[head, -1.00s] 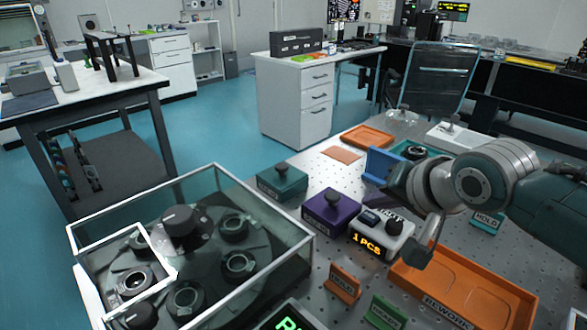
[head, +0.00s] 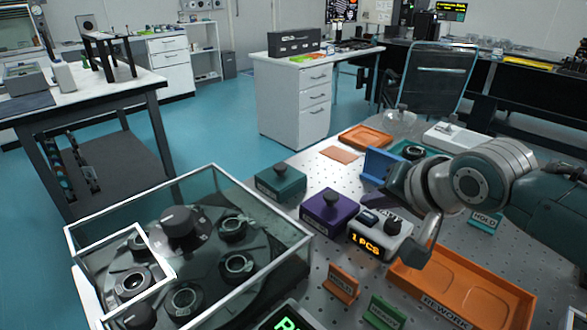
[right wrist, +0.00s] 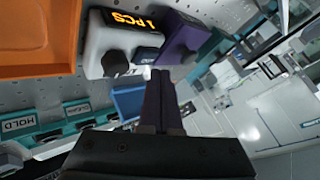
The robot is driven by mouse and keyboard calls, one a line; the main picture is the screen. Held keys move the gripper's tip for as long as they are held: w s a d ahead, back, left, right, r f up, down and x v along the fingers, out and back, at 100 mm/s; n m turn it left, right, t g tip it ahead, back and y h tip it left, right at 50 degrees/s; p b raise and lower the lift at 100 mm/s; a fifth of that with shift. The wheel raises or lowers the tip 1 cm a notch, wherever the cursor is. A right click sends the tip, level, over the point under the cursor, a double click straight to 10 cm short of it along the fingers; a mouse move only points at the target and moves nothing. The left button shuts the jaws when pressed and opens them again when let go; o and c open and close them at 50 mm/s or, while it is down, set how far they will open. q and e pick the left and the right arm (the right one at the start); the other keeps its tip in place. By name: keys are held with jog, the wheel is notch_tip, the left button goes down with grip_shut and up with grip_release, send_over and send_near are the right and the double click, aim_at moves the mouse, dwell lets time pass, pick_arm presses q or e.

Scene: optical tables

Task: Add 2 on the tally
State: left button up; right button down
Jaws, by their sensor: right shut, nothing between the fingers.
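The tally (head: 378,243) is a white box on the perforated table with an amber display reading 1 PCS. It has a dark push key and a round black knob on top. In the right wrist view the tally (right wrist: 125,38) shows at upper left, with its dark key (right wrist: 147,54) close to my fingertips. My right gripper (head: 373,202) is shut and empty, its dark purple fingers just behind the tally in the head view. In the right wrist view my gripper (right wrist: 161,74) points toward the key; I cannot tell whether it touches. My left gripper is out of view.
A purple box (head: 330,212) with a black knob stands left of the tally, and a green box (head: 281,182) beyond it. An orange REWORK tray (head: 465,290) lies to the right. A glass-walled case (head: 280,222) with a carousel stands at left.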

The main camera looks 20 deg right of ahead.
dwell(0.4)
jog(key=shift+f, duration=0.15)
jog(key=shift+f, duration=0.3)
dwell(0.4)
jog(key=shift+f+b, duration=0.4)
dwell(0.4)
jog(key=shift+r, duration=0.1)
jog(key=shift+r+p, duration=0.7)
jog(key=shift+p, duration=0.35)
